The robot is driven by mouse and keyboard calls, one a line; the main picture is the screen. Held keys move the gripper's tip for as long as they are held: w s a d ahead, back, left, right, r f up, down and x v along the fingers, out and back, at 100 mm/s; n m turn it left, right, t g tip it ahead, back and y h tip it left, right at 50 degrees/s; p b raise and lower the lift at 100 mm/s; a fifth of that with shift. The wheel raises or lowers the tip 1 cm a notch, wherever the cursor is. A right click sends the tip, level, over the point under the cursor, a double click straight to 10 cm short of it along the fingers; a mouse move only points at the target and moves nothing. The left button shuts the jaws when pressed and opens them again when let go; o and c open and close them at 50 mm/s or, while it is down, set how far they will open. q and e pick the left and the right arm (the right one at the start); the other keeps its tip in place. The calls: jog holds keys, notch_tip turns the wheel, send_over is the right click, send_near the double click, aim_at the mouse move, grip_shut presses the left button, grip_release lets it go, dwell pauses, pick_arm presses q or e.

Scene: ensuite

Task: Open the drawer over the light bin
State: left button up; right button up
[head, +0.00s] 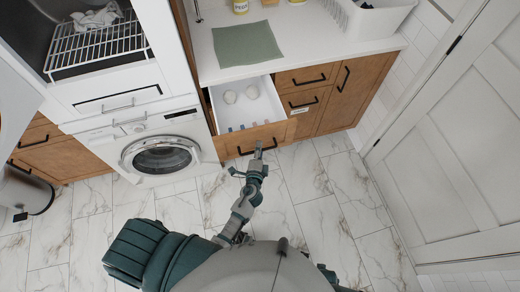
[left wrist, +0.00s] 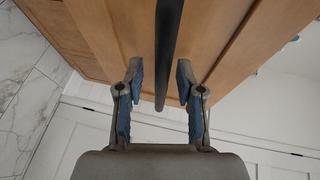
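A wooden-front drawer (head: 264,137) under the white counter stands pulled out in the head view. Its white inside holds two pale round things (head: 231,97) and several small bluish items near the front. Its black bar handle (head: 259,150) also shows in the left wrist view (left wrist: 169,45). My left gripper (head: 258,153) is at this handle. In the left wrist view its two blue-padded fingers (left wrist: 160,72) are apart, one on each side of the bar, with gaps showing. My right gripper is not in view.
Closed drawers (head: 305,76) and a cabinet door (head: 350,85) are right of the open drawer. A washing machine (head: 150,150) is to its left. A green cloth (head: 246,45) lies on the counter. A white door (head: 450,140) is at right. The marble floor (head: 310,190) is clear.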

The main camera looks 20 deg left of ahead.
pick_arm(q)
jog(key=v, duration=1.2)
jog(key=shift+w+d, duration=0.15)
jog(key=s+a+f+n+g, duration=0.1)
jog(key=s+f+n+g, duration=0.15)
jog(key=f, duration=0.55)
jog(key=s+a+f+n+g+h, duration=0.1)
jog(key=s+a+f+n+g, duration=0.2)
jog(key=f, duration=0.5)
jog(key=s+f+n+g, duration=0.15)
jog(key=s+f, duration=0.25)
jog(key=f, duration=0.4)
jog(key=s+a+f+n+g+h, duration=0.2)
jog(key=s+f+n+g, duration=0.3)
jog(key=s+f, duration=0.6)
jog(key=s+a+g, duration=0.1)
jog(key=s+g, duration=0.1)
jog(key=shift+s+f+n, duration=0.3)
jog(key=shift+s+f, duration=0.05)
